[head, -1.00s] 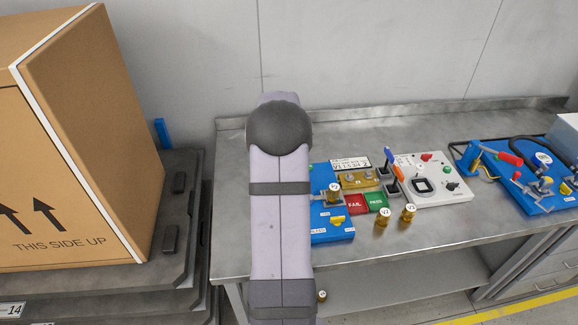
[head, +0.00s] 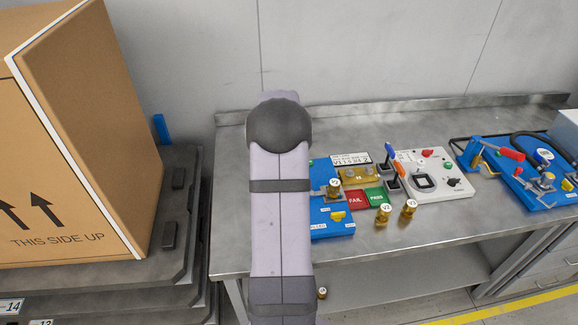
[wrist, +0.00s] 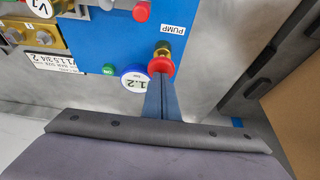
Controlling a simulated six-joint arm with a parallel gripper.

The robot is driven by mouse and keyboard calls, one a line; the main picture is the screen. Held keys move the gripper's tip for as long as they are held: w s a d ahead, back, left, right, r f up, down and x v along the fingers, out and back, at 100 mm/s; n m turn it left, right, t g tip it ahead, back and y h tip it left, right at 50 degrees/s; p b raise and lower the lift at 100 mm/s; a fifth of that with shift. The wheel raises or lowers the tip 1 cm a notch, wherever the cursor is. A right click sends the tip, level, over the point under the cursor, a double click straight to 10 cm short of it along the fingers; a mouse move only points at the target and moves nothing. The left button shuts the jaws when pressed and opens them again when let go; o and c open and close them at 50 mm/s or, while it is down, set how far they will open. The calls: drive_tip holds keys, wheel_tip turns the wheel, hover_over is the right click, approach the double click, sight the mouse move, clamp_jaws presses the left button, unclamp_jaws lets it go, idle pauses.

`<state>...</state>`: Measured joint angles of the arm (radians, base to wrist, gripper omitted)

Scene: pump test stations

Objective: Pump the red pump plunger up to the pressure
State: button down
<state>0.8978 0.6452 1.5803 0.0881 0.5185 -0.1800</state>
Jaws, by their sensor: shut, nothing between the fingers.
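The red pump plunger (wrist: 161,66) is a round red knob on a brass collar, beside a label reading PUMP (wrist: 172,28) on the blue panel (wrist: 95,45). My gripper (wrist: 161,79) is shut and empty, and its fingertips are at the knob's near edge in the wrist view. I cannot tell whether they touch it. A round gauge (wrist: 135,78) beside the plunger reads about 1.2. In the head view my arm hides the plunger and the gripper, and part of the blue panel (head: 318,172) shows to its right.
Another red knob (wrist: 141,11) and a green button (wrist: 109,70) are on the panel. Brass fittings (head: 383,213) stand near the bench's front edge. A white switch box (head: 440,180) and a second blue station (head: 480,150) are to the right. A large carton (head: 110,120) stands left.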

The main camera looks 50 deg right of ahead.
drive_tip(key=shift+f+b, duration=0.55)
drive_tip(key=shift+f, duration=0.55)
drive_tip(key=shift+r, duration=0.2)
drive_tip(key=shift+r+p, duration=1.5)
drive_tip(key=shift+r, duration=0.35)
wheel_tip(320, 180, up, 5)
drive_tip(key=p, duration=0.3)
drive_tip(key=shift+p, duration=0.3)
